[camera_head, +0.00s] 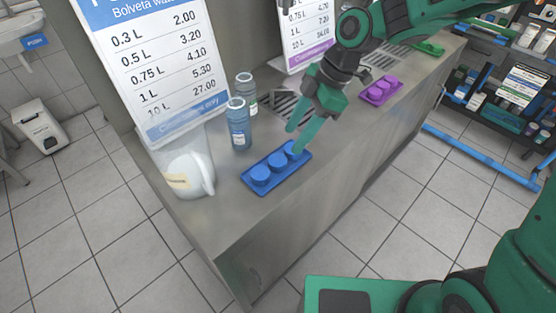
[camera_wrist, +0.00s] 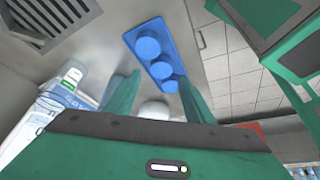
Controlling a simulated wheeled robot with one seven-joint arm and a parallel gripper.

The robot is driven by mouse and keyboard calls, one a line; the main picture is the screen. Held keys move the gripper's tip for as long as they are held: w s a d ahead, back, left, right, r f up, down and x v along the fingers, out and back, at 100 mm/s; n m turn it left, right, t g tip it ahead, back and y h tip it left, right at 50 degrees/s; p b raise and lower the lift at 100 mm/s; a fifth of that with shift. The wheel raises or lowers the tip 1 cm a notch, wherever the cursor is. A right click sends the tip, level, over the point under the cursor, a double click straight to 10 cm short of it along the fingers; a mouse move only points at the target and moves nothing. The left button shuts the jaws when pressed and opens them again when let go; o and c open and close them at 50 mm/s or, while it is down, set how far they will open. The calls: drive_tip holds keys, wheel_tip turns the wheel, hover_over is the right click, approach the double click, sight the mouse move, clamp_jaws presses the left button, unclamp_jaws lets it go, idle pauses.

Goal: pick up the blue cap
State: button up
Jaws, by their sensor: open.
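Two blue bottles (camera_head: 239,128) and a white jug (camera_head: 190,176) stand left of the tray, by a price sign (camera_head: 155,60). A purple tray (camera_head: 381,90) and a green tray (camera_head: 429,47) lie farther along the counter (camera_head: 228,217). A drain grate (camera_head: 284,106) is behind.

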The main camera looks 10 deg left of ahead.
sight(278, 159)
drive_tip(key=x, duration=0.2)
drive_tip(key=shift+a+f, duration=0.15)
drive_tip(key=shift+f, duration=0.25)
drive_tip(key=shift+s+a+x, duration=0.15)
drive_tip(key=shift+x, duration=1.15)
drive_tip(key=shift+s+a+x, duration=0.1)
drive_tip(key=shift+a+x, duration=0.1)
drive_tip(key=shift+x, duration=1.1)
drive_tip(key=shift+r, duration=0.2)
drive_tip(key=c, duration=0.8)
